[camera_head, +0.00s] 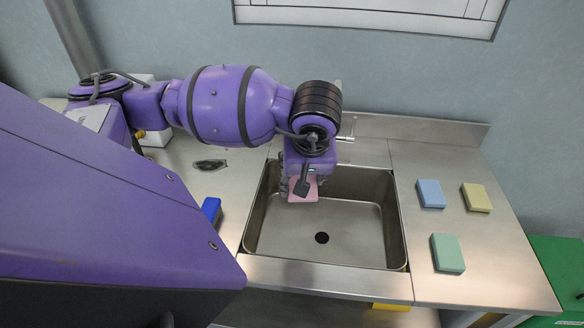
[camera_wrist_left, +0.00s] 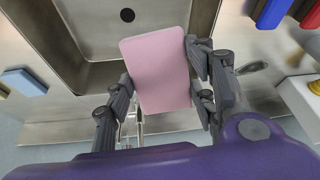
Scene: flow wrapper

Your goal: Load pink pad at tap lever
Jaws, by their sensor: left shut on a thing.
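The pink pad (camera_head: 303,189) is held over the sink (camera_head: 262,215), near its back edge. My left gripper (camera_head: 303,184) is shut on it. In the left wrist view the pink pad (camera_wrist_left: 160,72) sits between the two fingers of the gripper (camera_wrist_left: 160,95), flat face toward the camera. The tap lever (camera_head: 346,137) shows at the back of the sink, just right of my left wrist; the rest of the tap is hidden behind the wrist. In the left wrist view, metal tap parts (camera_wrist_left: 132,125) show below the pad. My right gripper is not in view.
On the right counter lie a blue pad (camera_head: 431,194), a yellow pad (camera_head: 476,198) and a green pad (camera_head: 447,254). A dark blue object (camera_head: 211,210) lies left of the sink. The sink's drain (camera_head: 322,238) is uncovered, and the basin looks empty.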

